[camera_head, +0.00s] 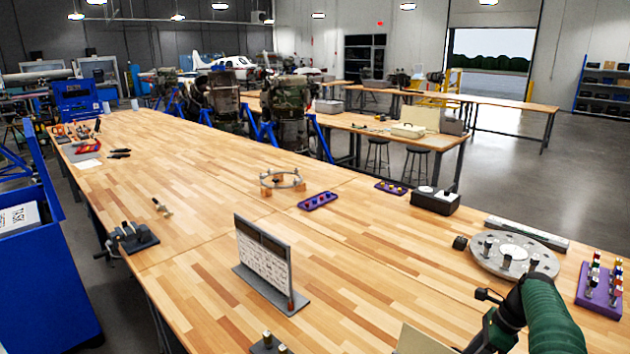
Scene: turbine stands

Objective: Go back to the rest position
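My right arm, green and black, comes in at the lower right corner and bends near a grey round plate. No gripper fingers can be made out on it, and its lower end runs toward the bottom edge. My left arm and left gripper are not in view. The long wooden workbench (200,170) fills the middle of the view. The grey round plate (515,254) with dark upright pegs lies on it, just beyond my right arm.
A grey upright sign board (264,259) stands mid-bench. A ring on wooden blocks (282,180), a purple tray (318,201), a black box (435,201) and a purple peg rack (600,290) sit on the bench. A blue cart (45,280) stands left. The bench's left-centre is mostly clear.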

